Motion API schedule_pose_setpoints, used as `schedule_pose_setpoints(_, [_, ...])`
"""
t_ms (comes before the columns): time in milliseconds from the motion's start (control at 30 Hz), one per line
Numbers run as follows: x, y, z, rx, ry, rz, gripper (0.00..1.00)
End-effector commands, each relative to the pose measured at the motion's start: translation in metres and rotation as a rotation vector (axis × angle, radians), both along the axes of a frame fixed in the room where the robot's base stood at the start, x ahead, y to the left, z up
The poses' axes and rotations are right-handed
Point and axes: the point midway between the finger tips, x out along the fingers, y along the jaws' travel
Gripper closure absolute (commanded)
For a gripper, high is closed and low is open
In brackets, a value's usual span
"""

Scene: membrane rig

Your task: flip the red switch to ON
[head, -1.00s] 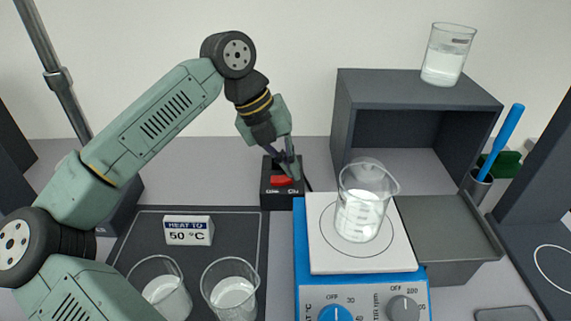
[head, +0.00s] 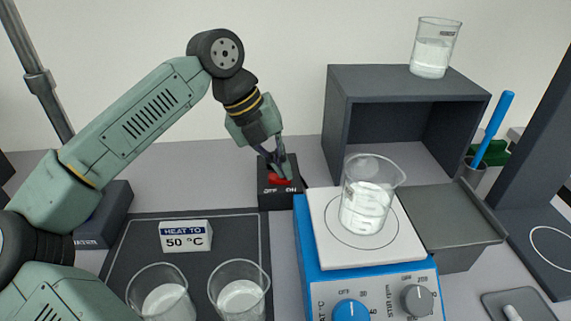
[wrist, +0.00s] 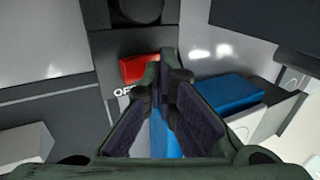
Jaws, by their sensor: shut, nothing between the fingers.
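The red switch (head: 281,180) is a rocker on a small black box (head: 279,201) with OFF at the left and ON at the right of its front. My gripper (head: 279,174) is shut and empty, its fingertips at the rocker and covering part of it in the head view. In the wrist view the red rocker (wrist: 138,68) shows left of the fingers (wrist: 167,60), above the letters OF; the ON side is hidden behind the fingers. I cannot tell whether the fingertips touch the rocker or which way it is tipped.
A blue hotplate (head: 311,256) with a beaker (head: 366,200) on its white top stands right of the switch box. A dark shelf (head: 338,130) is behind it. A dark mat (head: 140,235) with two beakers and a "HEAT TO 50 °C" sign (head: 186,236) lies at left.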

Motion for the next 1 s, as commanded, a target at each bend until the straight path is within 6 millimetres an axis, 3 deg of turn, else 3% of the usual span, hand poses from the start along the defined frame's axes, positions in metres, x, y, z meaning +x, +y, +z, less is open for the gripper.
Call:
schedule_pose_setpoints(300, [0.0,0.001,0.001,0.0,0.0,-0.001,1.0])
schedule_pose_setpoints(433, [0.001,-0.001,0.012,0.001,-0.001,-0.002,1.0])
schedule_pose_setpoints(1000, [0.005,-0.005,0.122,0.001,-0.002,-0.005,1.0])
